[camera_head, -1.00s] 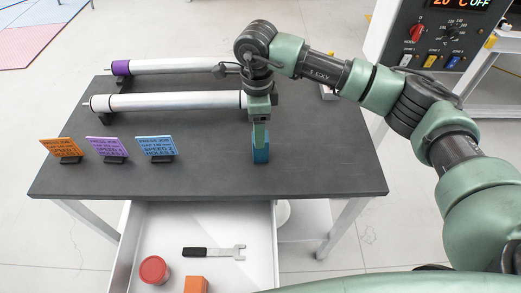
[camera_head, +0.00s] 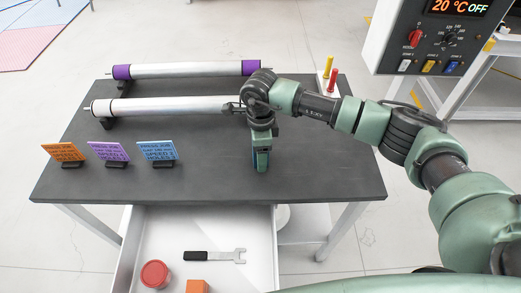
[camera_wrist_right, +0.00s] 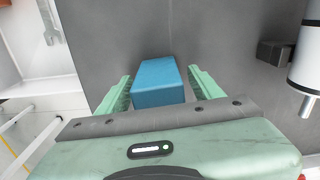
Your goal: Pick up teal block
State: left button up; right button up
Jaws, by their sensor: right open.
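The teal block (camera_wrist_right: 158,82) stands on the dark table top (camera_head: 320,170). In the right wrist view it lies between the two green fingers of my right gripper (camera_wrist_right: 160,90), with a gap on each side. The right gripper is open and points down around the block. In the head view the right gripper (camera_head: 261,160) hides most of the block (camera_head: 262,166) near the table's middle. My left gripper is not in view.
Two white rollers (camera_head: 190,69) (camera_head: 165,105) lie on supports behind. Orange (camera_head: 64,152), purple (camera_head: 108,151) and blue (camera_head: 157,150) signs stand at left. An open drawer (camera_head: 220,225) holds a wrench (camera_head: 215,256), a red-lidded jar (camera_head: 155,274) and an orange block (camera_head: 197,287). A control box (camera_head: 430,40) stands at right.

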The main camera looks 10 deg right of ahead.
jog(key=shift+c, duration=0.3)
grip_shut()
